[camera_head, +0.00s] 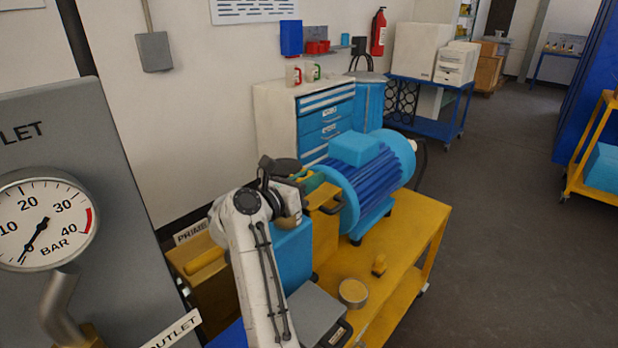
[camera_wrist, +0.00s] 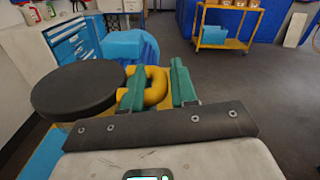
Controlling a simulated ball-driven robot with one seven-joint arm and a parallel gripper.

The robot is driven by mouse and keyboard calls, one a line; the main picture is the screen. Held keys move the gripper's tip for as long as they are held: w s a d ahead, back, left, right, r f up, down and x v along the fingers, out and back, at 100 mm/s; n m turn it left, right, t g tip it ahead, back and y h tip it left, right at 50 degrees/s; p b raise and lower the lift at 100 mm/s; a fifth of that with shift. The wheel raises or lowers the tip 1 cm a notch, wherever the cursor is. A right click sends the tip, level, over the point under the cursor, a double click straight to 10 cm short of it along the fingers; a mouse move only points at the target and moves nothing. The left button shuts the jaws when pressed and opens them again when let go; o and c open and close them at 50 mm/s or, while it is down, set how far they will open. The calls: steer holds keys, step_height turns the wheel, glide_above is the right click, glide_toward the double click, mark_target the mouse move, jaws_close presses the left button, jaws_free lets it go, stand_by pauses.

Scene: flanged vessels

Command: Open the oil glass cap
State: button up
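A black round disc (camera_wrist: 78,90), which looks like the oil glass cap, lies flat just left of my gripper's fingers in the wrist view. It also shows as a dark disc (camera_head: 285,167) beside my wrist in the head view. My gripper (camera_wrist: 157,88) has two green fingers standing apart. A yellow ring-shaped handle (camera_wrist: 157,84) shows between them, partly hidden by the left finger. Whether the fingers press on it cannot be told. In the head view my gripper (camera_head: 307,182) is small and partly hidden, above the pump assembly. The glass under the disc is hidden.
A blue ribbed motor (camera_head: 372,172) stands just beyond my gripper on a yellow cart (camera_head: 412,252). A round tin (camera_head: 353,292) and a small yellow object (camera_head: 379,265) sit on the cart. A grey gauge panel (camera_head: 70,130) closes the left side.

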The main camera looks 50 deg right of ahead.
jaws_close()
steer(key=shift+r, duration=0.2)
stand_by(0.5)
